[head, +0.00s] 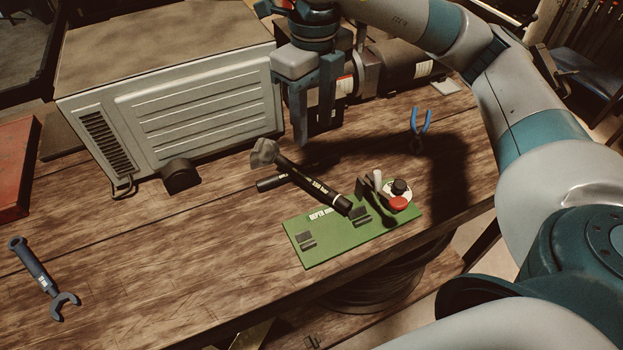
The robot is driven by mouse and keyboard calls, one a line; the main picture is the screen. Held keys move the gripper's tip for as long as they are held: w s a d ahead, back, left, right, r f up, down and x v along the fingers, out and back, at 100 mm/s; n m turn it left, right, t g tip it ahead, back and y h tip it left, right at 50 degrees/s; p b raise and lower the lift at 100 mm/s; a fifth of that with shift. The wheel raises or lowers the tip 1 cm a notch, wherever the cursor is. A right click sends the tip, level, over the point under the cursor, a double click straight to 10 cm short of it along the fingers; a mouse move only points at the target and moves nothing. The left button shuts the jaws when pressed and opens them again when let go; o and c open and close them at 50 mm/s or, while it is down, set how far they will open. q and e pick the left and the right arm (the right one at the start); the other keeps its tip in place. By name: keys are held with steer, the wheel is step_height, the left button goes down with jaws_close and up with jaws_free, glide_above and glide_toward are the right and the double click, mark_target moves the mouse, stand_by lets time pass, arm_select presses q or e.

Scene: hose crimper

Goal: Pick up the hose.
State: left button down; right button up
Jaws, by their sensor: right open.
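A black hose-like tube (313,184) with small pale lettering lies slantwise on the wooden table, its lower right end at the edge of the green mat. A second, shorter dark cylinder (268,184) lies partly hidden behind it. I cannot tell for certain which one is the hose. A crumpled grey piece (263,153) is at the long tube's upper left end. My right gripper (314,132) points down above the table, behind the tube in the picture. Its fingers are apart, empty, and not touching the tube. My left gripper is not in view.
The green mat (340,243) holds dark blocks, a dark lever-like tool (375,200) and a red-and-black knobbed part (398,196). Blue pliers (419,128) lie at right, a wrench (42,277) at left. A grey machine (185,105) stands behind.

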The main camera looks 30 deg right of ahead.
steer(key=p, duration=0.3)
glide_above(312, 178)
steer(key=shift+s+f, duration=0.15)
steer(key=shift+f, duration=4.65)
steer(key=shift+f+p, duration=0.45)
steer(key=shift+f, duration=0.15)
step_height(312, 178, down, 3)
steer(key=shift+p, duration=0.75)
steer(key=shift+f, duration=0.5)
jaws_close()
